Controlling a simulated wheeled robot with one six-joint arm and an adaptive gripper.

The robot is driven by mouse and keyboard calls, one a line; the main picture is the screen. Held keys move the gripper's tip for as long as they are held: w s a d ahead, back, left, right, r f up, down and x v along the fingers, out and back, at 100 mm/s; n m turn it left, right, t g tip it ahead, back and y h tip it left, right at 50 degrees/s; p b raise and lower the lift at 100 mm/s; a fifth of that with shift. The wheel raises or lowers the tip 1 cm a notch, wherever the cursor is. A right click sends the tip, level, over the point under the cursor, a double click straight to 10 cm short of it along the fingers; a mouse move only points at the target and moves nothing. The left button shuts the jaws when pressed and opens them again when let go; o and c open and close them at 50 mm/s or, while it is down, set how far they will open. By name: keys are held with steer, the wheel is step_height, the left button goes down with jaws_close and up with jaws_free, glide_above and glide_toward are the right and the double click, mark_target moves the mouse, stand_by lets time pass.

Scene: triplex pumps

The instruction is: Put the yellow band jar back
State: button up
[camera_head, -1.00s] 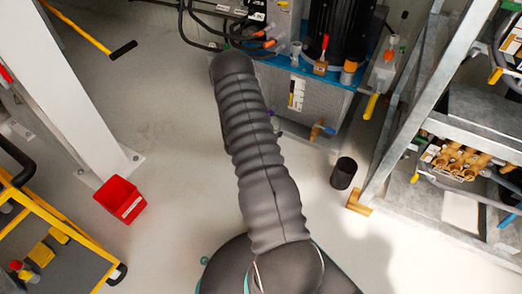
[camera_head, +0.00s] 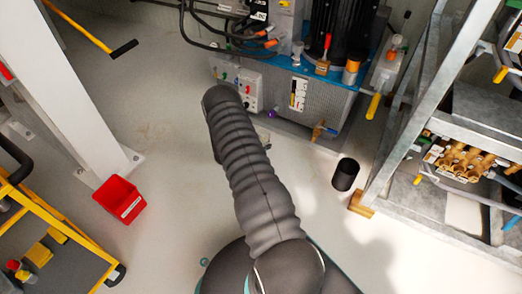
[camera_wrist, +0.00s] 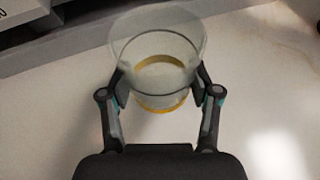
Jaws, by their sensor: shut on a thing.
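A clear jar (camera_wrist: 158,62) with a yellow band near its base shows in the wrist view. My gripper (camera_wrist: 160,88) is shut on the jar, with one finger on each side of its wall. The jar looks empty and hangs over the pale floor. In the head view my sleeved arm reaches up the middle of the picture and hides the gripper and the jar.
A blue-topped pump unit (camera_head: 310,95) stands ahead. A metal rack (camera_head: 405,130) is at the right, with a black cylinder (camera_head: 345,174) on the floor beside it. A red bin (camera_head: 120,199) and a yellow cart (camera_head: 60,235) are at the left. Floor between is clear.

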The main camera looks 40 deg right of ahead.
steer(key=shift+w+a+f, duration=0.15)
steer(key=shift+a+f, duration=0.05)
steer(key=shift+f, duration=0.2)
steer(key=shift+f+b, duration=0.4)
steer(key=shift+f, duration=1.3)
steer(key=shift+f, duration=0.15)
steer(key=o, duration=1.4)
